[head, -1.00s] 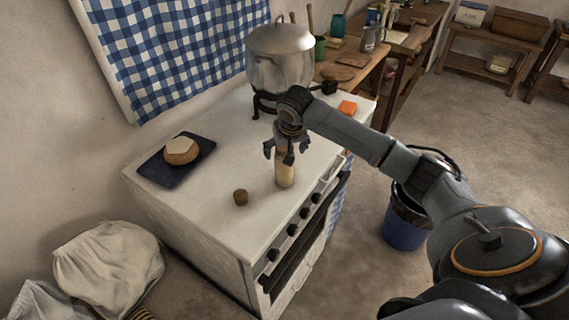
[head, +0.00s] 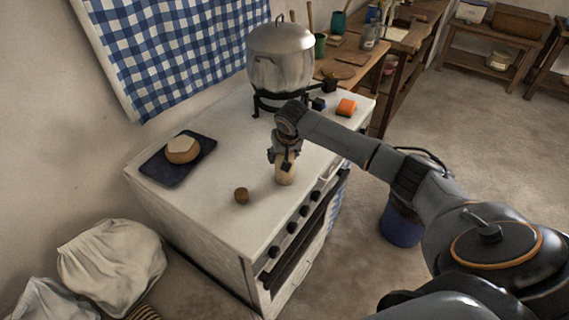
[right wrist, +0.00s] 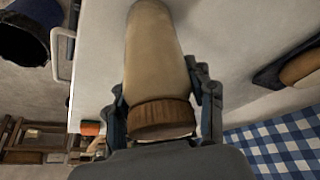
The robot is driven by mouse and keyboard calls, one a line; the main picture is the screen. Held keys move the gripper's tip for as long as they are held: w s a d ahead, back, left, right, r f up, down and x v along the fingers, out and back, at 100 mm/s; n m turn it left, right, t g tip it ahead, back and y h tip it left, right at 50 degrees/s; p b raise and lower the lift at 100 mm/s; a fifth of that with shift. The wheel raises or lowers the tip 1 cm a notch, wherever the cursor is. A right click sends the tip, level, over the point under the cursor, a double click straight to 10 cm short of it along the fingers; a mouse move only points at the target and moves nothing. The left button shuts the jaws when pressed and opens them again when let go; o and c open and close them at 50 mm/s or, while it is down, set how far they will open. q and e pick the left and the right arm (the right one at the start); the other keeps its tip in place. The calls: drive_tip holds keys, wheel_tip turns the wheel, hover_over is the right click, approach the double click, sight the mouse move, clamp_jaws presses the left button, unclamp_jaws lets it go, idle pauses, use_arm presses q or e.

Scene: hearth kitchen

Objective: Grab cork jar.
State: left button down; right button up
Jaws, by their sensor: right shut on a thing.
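The cork jar (head: 285,178) is a tall, pale beige cylinder standing upright on the white stove top near its front edge. In the right wrist view the cork jar (right wrist: 155,48) shows its brown cork lid (right wrist: 162,117) between the fingers. My right gripper (head: 285,161) reaches down over the jar's upper part and is shut on it. In the right wrist view the fingers of my right gripper (right wrist: 164,98) lie on both sides of the jar near the lid. The fingers hide the jar's top in the head view. My left gripper is not in view.
A small brown cork-like piece (head: 241,195) stands left of the jar on the stove (head: 215,222). A dark tray (head: 163,173) with a round loaf (head: 182,150) lies farther left. A large metal pot (head: 281,62) stands behind my gripper, and an orange block (head: 346,107) lies to the right.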

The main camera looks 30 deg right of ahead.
drive_tip(key=c, duration=0.3)
drive_tip(key=shift+w+r, duration=0.1)
drive_tip(key=shift+r, duration=0.05)
